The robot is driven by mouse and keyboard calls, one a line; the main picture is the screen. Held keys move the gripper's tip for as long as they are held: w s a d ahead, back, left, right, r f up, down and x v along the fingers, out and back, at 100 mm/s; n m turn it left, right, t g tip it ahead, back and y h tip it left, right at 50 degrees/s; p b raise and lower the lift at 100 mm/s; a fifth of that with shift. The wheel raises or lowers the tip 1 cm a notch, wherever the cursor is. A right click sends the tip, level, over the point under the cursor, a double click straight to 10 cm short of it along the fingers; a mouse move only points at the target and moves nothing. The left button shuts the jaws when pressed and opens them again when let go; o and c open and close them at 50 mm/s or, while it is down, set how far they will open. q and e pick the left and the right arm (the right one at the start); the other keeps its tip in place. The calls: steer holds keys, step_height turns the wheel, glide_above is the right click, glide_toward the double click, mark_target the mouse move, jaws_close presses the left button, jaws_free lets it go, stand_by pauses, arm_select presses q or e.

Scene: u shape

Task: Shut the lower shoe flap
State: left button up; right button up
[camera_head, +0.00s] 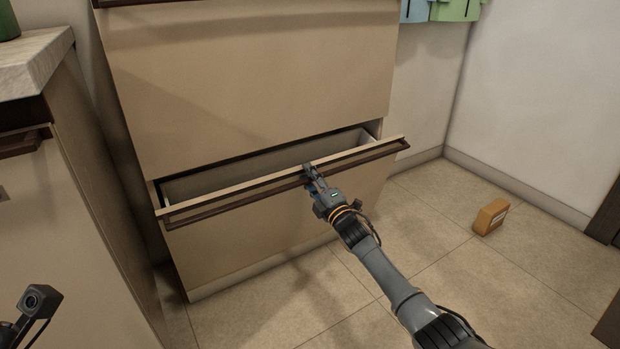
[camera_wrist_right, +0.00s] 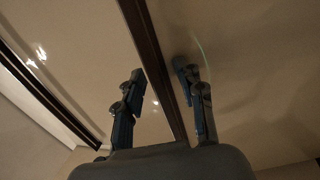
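The lower shoe flap (camera_head: 245,240) is a beige front of the cabinet, tipped outward at its top, with an open gap behind it. A dark handle strip (camera_head: 229,204) runs along its upper edge. My right gripper (camera_head: 310,175) is at this edge, near the middle of the strip. In the right wrist view, the fingers of the right gripper (camera_wrist_right: 160,80) stand apart on either side of a dark bar (camera_wrist_right: 152,55). Contact with the bar is unclear. My left wrist's camera part shows at the lower left of the head view; the left fingers are out of sight.
The upper flap (camera_head: 250,75) above is flush with the cabinet. A counter cabinet (camera_head: 75,230) stands close on the left. A small orange box (camera_head: 490,216) lies on the tiled floor at the right. Floor between box and cabinet is clear.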

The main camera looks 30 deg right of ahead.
steer(key=shift+s, duration=0.1)
steer(key=a+v, duration=0.1)
steer(key=v, duration=1)
steer(key=shift+s+d, duration=0.4)
steer(key=shift+d, duration=0.1)
